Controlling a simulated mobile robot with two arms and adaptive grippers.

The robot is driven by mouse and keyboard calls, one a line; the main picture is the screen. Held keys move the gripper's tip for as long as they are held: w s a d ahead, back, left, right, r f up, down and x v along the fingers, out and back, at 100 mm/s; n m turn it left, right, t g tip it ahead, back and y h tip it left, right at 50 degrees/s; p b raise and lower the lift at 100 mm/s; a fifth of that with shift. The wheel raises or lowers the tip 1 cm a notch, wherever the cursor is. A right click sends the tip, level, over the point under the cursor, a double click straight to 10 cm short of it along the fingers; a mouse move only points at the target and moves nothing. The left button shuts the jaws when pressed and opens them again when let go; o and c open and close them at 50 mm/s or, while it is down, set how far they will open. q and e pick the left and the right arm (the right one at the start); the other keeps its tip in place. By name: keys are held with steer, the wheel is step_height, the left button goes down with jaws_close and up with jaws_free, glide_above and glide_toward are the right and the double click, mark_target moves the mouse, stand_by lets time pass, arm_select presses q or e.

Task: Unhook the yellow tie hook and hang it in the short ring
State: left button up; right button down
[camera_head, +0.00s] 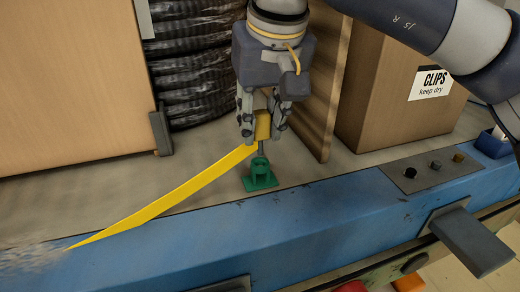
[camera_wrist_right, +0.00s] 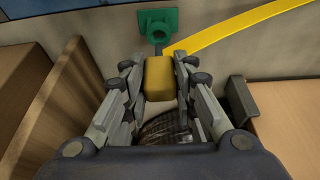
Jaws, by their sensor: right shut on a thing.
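The yellow tie hook has a yellow block grip (camera_head: 263,124), a short grey metal hook under it and a long yellow strap (camera_head: 165,203). My right gripper (camera_head: 262,118) is shut on the block, which also shows between its fingers in the right wrist view (camera_wrist_right: 160,78). The strap runs taut down left to the blue beam. A green ring on a square base (camera_head: 260,174) stands right by the hook's lower end; the wrist view shows it too (camera_wrist_right: 158,22). I cannot tell whether the hook's tip is inside this ring. My left gripper is not in view.
Black coiled hoses (camera_head: 190,65) stand behind, between a wooden panel (camera_head: 70,85) and a board (camera_head: 325,80). A box labelled CLIPS (camera_head: 385,100) is to the right. The blue beam (camera_head: 330,220) runs along the front, with a grey plate (camera_head: 432,168) on it.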

step_height(320, 180, up, 5)
steer(key=p, duration=0.3)
steer(key=shift+f+p, duration=0.15)
steer(key=shift+p, duration=0.15)
steer(key=shift+r+p, duration=0.4)
steer(key=shift+r, duration=0.35)
steer(key=shift+f, duration=0.1)
